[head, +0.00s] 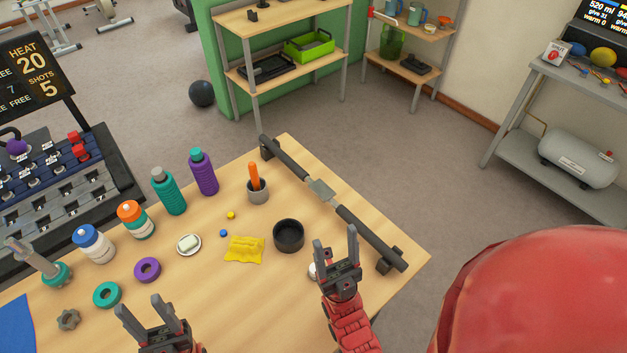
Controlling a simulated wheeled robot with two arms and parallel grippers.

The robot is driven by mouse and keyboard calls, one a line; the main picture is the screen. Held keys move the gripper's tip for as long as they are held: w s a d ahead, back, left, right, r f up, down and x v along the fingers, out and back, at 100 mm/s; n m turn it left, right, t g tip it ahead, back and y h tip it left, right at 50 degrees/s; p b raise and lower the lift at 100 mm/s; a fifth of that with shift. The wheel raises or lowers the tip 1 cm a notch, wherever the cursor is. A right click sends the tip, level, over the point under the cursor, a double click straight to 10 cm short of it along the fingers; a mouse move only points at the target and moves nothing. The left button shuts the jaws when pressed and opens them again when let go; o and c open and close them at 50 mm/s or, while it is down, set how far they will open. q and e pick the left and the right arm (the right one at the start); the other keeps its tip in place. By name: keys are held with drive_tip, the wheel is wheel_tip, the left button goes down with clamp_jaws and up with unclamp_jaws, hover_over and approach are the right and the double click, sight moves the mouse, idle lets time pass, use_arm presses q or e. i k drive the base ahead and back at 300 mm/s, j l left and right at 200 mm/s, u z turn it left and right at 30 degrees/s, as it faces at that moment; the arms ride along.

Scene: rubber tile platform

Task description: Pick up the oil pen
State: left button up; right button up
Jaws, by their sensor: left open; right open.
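An orange pen-like stick (254,176), which looks like the oil pen, stands upright in a small grey cup (258,194) towards the back of the wooden table (208,276). Its lower end is hidden inside the cup. My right gripper (335,240) is open and empty over the table's front right, to the right of and nearer than the cup. My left gripper (139,305) is open and empty at the table's front, far from the cup.
A black round dish (288,234) and yellow cloth (244,249) lie in front of the cup. A dark bar (362,235) spans the right side. Purple (203,173) and teal (169,192) bottles stand left of the cup. A white object (312,271) is partly hidden by my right gripper.

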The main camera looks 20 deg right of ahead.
sight(252, 167)
drive_tip(key=k, duration=1)
